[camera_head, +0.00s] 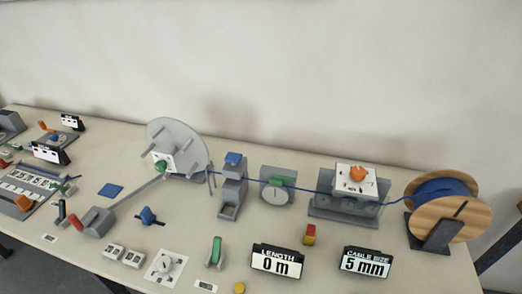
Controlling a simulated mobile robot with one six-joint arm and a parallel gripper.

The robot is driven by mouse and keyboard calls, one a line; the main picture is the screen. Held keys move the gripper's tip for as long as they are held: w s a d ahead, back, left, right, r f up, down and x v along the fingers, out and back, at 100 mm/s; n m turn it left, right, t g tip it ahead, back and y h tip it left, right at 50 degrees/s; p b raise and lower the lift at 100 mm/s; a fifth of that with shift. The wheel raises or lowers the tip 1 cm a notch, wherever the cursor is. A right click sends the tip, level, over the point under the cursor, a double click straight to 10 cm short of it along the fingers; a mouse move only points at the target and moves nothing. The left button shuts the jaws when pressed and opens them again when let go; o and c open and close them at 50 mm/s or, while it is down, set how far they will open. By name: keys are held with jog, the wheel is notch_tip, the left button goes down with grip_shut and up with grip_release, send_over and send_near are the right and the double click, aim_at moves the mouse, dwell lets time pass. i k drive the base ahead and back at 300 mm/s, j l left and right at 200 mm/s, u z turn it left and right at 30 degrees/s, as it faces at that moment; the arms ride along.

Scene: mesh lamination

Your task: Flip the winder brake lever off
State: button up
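A green-handled lever (216,250) stands on a small grey base near the front edge of the table, with a small white label (205,286) in front of it. A lever with a red end (73,219) sits at the left beside a grey block (96,221), near another small label (49,238). The label text is too small to read, so I cannot tell which one is the winder brake lever. The winder, a grey disc (181,140) with pegs and a green knob, stands behind them. My gripper is not in view.
A blue cable runs from the winder past a grey stand (232,185) and a gauge (277,190) to a wooden spool (462,208). A LENGTH sign (277,262) reads 0 m; a CABLE SIZE sign (366,262) reads 5 mm. A white dial plate (151,270) is left of the green lever.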

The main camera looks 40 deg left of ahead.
aim_at(62, 202)
jog(key=j+u, duration=0.2)
jog(key=u, duration=0.25)
jog(key=j+u, duration=0.2)
jog(key=u, duration=0.25)
jog(key=j+u, duration=0.2)
jog(key=u, duration=0.25)
jog(key=j+u, duration=0.2)
jog(key=u, duration=0.25)
jog(key=i+j+u, duration=0.1)
jog(key=u, duration=0.35)
jog(key=i+j+u, duration=0.1)
jog(key=u, duration=0.35)
